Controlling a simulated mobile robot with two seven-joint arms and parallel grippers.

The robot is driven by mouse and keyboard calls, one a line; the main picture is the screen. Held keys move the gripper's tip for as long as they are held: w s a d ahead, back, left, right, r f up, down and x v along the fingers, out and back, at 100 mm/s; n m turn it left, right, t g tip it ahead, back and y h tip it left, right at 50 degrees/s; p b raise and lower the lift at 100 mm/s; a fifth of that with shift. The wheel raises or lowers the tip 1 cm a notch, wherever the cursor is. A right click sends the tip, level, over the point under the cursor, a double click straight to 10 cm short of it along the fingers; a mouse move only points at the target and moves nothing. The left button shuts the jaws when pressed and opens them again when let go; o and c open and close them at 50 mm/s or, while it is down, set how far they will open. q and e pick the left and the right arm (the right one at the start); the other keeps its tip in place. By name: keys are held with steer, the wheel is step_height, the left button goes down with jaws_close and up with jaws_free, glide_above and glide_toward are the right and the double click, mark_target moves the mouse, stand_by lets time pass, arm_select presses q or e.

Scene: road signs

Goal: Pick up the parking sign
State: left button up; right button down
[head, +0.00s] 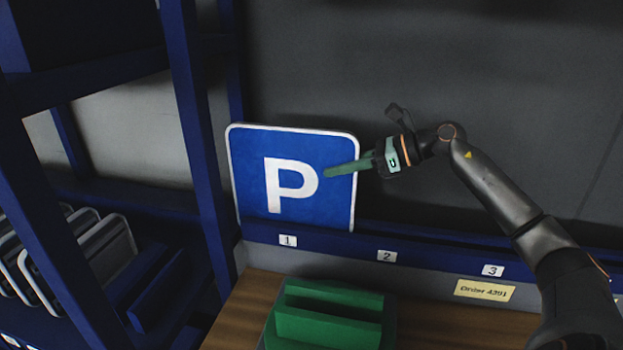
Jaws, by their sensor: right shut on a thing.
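The parking sign (250,170) is a blue square plate with a white P and a white rim. It stands upright, leaning slightly back, at the blue rail above the label 1. My right gripper (345,168) reaches in from the right and is shut on the sign's right edge. One green finger lies across the front face beside the P; the other finger is hidden behind the plate. My left gripper is not in view.
A blue shelf rack (195,110) stands left, with several grey plates (105,245) in it. The blue rail (340,243) carries labels 1, 2 and 3. A green slotted block (325,325) sits on the wooden surface (238,315) in front. Places 2 and 3 look empty.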

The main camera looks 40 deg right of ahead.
mark_target(341, 131)
steer(key=shift+r, duration=0.25)
steer(key=shift+r, duration=0.6)
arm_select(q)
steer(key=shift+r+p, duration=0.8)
arm_select(e)
steer(key=shift+r, duration=4.3)
